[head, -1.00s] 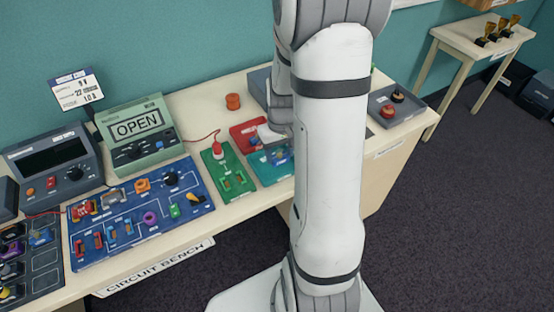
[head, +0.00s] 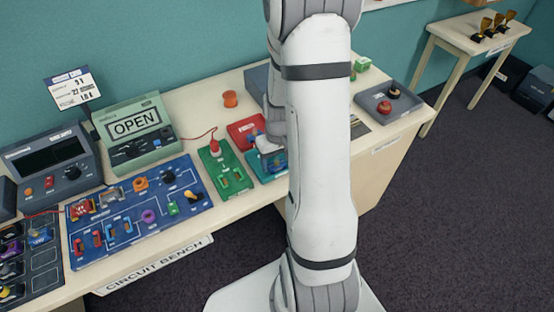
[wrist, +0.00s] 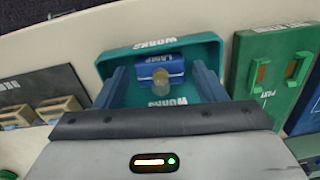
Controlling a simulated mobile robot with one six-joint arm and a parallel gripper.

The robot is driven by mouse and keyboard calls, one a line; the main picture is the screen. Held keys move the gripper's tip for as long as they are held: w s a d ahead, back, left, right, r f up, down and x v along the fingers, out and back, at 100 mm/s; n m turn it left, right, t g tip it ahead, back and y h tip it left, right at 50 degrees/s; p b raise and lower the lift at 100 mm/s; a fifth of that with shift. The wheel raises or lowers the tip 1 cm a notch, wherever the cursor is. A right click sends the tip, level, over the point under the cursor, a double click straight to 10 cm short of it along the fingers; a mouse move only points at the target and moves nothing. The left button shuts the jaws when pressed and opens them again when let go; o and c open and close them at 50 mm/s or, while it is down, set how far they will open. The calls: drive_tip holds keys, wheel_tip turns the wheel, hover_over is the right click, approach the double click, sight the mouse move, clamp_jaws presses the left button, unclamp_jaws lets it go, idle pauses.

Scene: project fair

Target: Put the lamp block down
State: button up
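The lamp block (wrist: 147,71) is blue, with a label and a pale bulb on top. In the wrist view it sits inside a teal tray marked "WORKS" (wrist: 190,46). My gripper (wrist: 162,76) is open, with one finger on each side of the block and a narrow gap showing at both sides. In the head view the teal tray (head: 256,171) stands on the bench right of a green board. My gripper (head: 268,145) is low over it there, and my arm hides part of the tray and most of the block.
The green board (head: 225,167) with a red plug lies close left of the teal tray. A red tray (head: 245,130) is behind it. A blue circuit board (head: 140,225) fills the bench further left. A grey tray (head: 372,105) with round buttons is at the right end.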

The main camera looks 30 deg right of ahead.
sight(278, 157)
drive_tip(key=shift+o, duration=0.6)
drive_tip(key=shift+r, duration=0.25)
wheel_tip(278, 157, up, 12)
drive_tip(key=s+a+r+t, duration=0.3)
drive_tip(key=s+a+r, duration=0.7)
drive_tip(key=s+a, duration=0.2)
drive_tip(key=shift+s+r+n+b, duration=0.2)
drive_tip(key=shift+s+n+b, duration=0.15)
drive_tip(key=shift+s+n, duration=0.05)
drive_tip(key=shift+c, duration=0.3)
